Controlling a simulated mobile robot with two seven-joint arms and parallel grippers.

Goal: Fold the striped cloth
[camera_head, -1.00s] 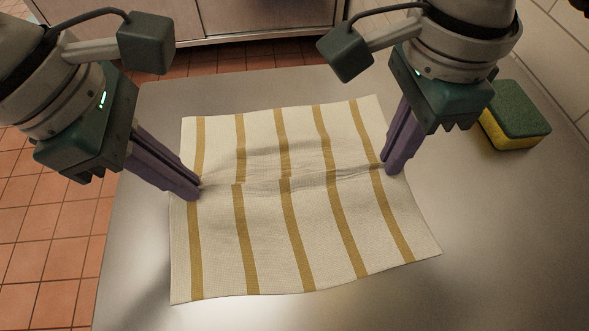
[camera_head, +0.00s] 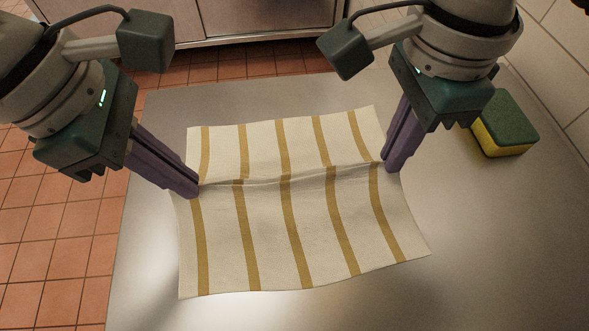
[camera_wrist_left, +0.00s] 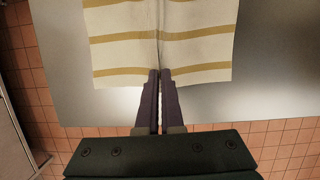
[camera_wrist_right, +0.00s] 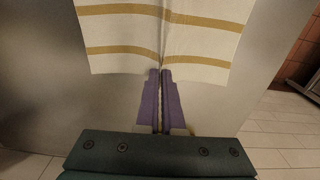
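The striped cloth (camera_head: 318,228) is cream with several mustard stripes and lies spread on the metal table, with a raised ridge running across its middle between my grippers. My left gripper (camera_head: 194,190) is shut on its left edge at the ridge. In the left wrist view the cloth (camera_wrist_left: 190,50) creases into the closed fingertips (camera_wrist_left: 159,72). My right gripper (camera_head: 388,166) is shut on the right edge at the ridge. The right wrist view shows the cloth (camera_wrist_right: 120,38) pinched likewise at the fingertips (camera_wrist_right: 160,72). The near and far parts lie to either side of the ridge.

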